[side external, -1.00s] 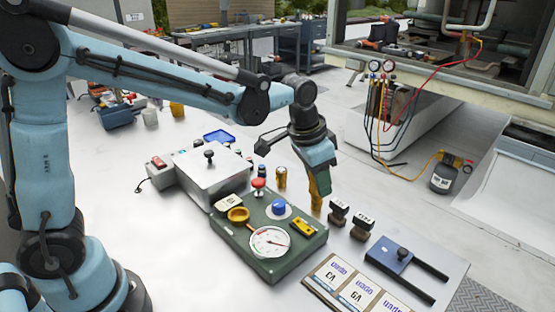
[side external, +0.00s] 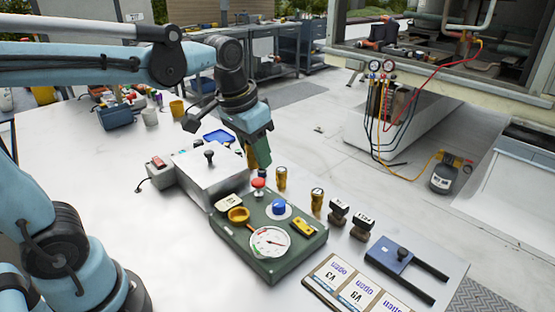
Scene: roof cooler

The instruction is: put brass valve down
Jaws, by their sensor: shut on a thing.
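My gripper (side external: 257,155) hangs above the back edge of the grey metal box and points down. It is shut on a brass valve (side external: 250,157), of which only a narrow golden strip shows beside the green finger. I cannot tell from this view how high the valve is above the table. Two similar brass cylinders stand upright on the white table, one (side external: 281,178) just right of my gripper and one (side external: 317,199) further right.
The grey box (side external: 207,172) stands left of my gripper, with a blue tray (side external: 219,136) behind it. A green control box (side external: 285,254) with a gauge and buttons stands in front. Dark stamps (side external: 338,212) and a blue slide plate (side external: 390,255) lie to the right.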

